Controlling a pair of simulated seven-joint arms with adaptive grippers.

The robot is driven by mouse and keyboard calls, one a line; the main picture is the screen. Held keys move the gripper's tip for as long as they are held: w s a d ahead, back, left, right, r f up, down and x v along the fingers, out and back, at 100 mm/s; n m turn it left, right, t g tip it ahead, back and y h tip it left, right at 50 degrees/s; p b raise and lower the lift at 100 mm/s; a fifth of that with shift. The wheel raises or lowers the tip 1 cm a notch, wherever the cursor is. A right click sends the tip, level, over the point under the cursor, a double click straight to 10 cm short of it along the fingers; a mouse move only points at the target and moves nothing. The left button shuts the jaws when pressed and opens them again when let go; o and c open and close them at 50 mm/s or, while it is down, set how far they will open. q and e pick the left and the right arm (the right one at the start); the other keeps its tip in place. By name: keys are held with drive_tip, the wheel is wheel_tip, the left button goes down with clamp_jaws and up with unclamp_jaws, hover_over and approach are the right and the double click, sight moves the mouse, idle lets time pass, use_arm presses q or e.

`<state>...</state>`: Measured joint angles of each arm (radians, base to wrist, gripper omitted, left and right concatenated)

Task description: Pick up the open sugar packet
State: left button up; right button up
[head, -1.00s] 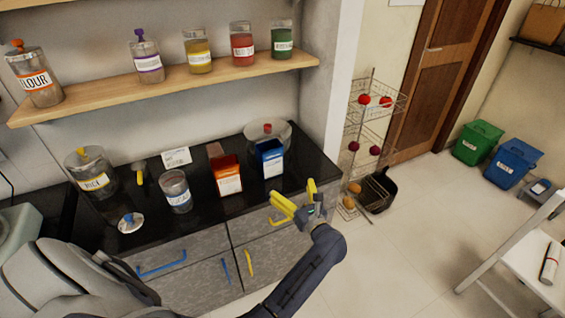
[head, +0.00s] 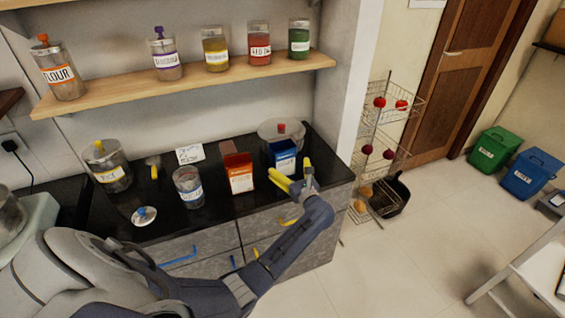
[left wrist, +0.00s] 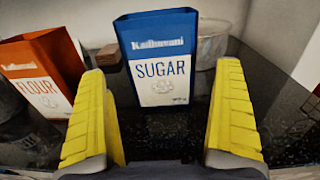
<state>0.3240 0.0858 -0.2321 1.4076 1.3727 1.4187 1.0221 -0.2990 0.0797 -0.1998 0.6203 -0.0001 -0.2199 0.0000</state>
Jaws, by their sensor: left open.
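The sugar packet (head: 283,158) is blue and white and stands upright on the black counter near its right end. In the left wrist view the sugar packet (left wrist: 158,60) faces me with its "SUGAR" label, beyond the fingertips and between the two fingers. My left gripper (head: 293,176) has yellow fingers. It is open and empty, just in front of the packet at the counter's front edge. It also shows in the left wrist view (left wrist: 163,115), with a wide gap between the fingers. The head view shows the packet's lower part partly behind the gripper. My right gripper is not in view.
An orange flour packet (head: 239,177) stands just left of the sugar packet. A glass jar (head: 187,190) and a loose lid (head: 144,215) are further left.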

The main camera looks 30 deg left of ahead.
sight(286, 163)
use_arm(q)
drive_tip(key=shift+x, duration=2.6)
drive_tip(key=shift+f, duration=0.1)
drive_tip(key=c, duration=1.3)
